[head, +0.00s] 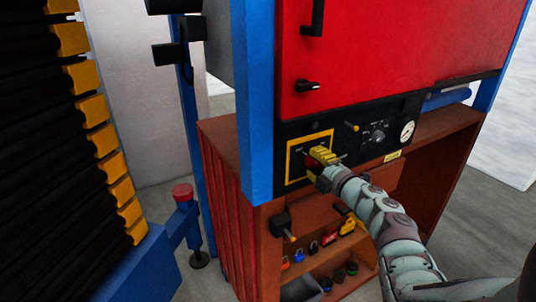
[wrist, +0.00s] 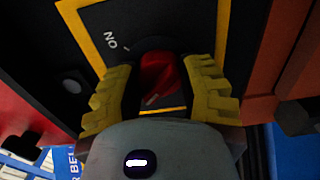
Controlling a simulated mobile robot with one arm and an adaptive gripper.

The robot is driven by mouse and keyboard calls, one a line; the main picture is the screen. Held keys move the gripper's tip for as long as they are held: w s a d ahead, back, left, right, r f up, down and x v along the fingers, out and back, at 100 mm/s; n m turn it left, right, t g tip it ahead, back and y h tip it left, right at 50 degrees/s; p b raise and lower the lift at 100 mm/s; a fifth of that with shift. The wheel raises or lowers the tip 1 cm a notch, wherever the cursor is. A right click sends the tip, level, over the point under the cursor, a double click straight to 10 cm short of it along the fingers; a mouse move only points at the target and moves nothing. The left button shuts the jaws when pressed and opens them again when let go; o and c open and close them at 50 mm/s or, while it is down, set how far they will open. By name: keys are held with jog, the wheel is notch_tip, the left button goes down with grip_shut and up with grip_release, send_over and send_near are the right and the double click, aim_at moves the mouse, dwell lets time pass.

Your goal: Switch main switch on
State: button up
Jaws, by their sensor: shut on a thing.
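The main switch (wrist: 160,74) is a red rotary knob on a black plate with a yellow border. In the wrist view, the word ON is printed on the plate to the upper left of the knob. My gripper (wrist: 160,88) has its two yellow fingers on either side of the red knob, shut on it. In the head view, my gripper (head: 323,156) reaches the yellow-bordered plate (head: 290,165) at the left end of the black control panel, and it largely hides the knob. I cannot tell exactly where the knob points.
The black panel (head: 340,124) also carries a dial knob (head: 378,132) and a round gauge (head: 407,130). A red cabinet door (head: 390,50) is above. Below is a brown shelf with padlocks and small parts. A blue post (head: 256,100) stands just left of the panel.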

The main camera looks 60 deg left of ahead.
jog(key=m+p, duration=0.2)
jog(key=shift+r+m, duration=0.25)
jog(key=shift+m, duration=0.15)
jog(key=m+p, duration=0.3)
jog(key=shift+w+m, duration=0.1)
jog(key=shift+m, duration=0.2)
jog(key=m+p, duration=0.2)
jog(key=m, duration=0.1)
jog(key=shift+f+m, duration=0.2)
jog(key=shift+m, duration=0.1)
jog(key=m, duration=0.2)
jog(key=shift+f+m, duration=0.15)
jog(key=shift+m, duration=0.15)
jog(key=shift+f+m+b, duration=0.1)
jog(key=shift+m+b, duration=0.35)
jog(key=shift+m, duration=0.55)
jog(key=m+b, duration=0.2)
jog(key=b, duration=0.1)
jog(key=shift+m, duration=0.7)
jog(key=o, duration=1.3)
jog(key=shift+c, duration=0.2)
